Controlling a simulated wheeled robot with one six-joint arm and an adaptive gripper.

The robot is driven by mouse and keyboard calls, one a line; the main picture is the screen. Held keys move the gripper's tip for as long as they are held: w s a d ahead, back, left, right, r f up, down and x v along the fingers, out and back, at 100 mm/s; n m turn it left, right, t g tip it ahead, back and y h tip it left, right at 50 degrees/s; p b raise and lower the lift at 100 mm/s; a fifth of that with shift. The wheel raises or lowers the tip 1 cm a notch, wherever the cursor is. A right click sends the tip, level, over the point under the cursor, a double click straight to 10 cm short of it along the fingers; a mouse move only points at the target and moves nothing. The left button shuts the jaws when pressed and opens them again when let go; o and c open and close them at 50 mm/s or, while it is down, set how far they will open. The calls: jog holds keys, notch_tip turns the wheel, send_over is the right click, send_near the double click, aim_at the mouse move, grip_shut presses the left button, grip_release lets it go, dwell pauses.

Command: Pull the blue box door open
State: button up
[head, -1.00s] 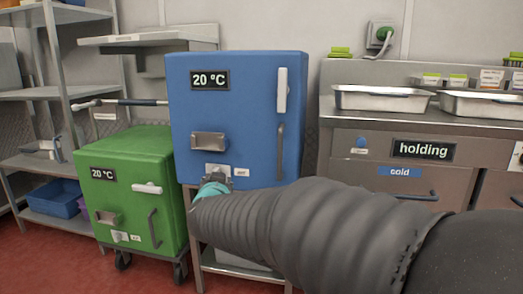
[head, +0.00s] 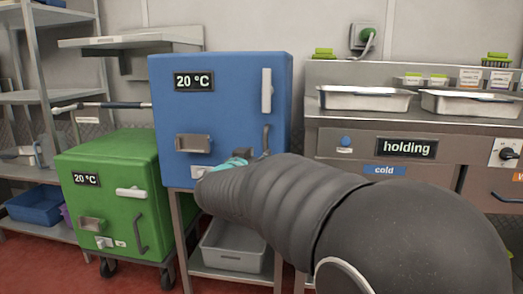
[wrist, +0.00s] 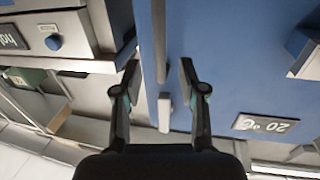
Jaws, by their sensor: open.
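The blue box (head: 222,110) stands on a metal stand, and its door is shut. Its front has a "20 °C" label (head: 194,81), a white latch (head: 266,90) at upper right and a grey upright handle (head: 266,138) below it. My gripper (head: 243,156) is by the lower right of the door; my arm hides much of it and the handle's lower end. In the upside-down wrist view, my open fingers (wrist: 159,76) lie either side of the grey handle (wrist: 158,35), with the white latch (wrist: 165,112) nearby. I see no contact.
A green box (head: 110,195) on casters stands at left. A counter (head: 330,130) with metal trays and a "holding" label is at right. A grey bin (head: 235,245) sits on the stand below the blue box. Shelving (head: 20,90) is at far left.

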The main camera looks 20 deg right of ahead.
aim_at(265, 148)
jog(key=x, duration=0.6)
jog(key=shift+w+d, duration=0.2)
grip_shut()
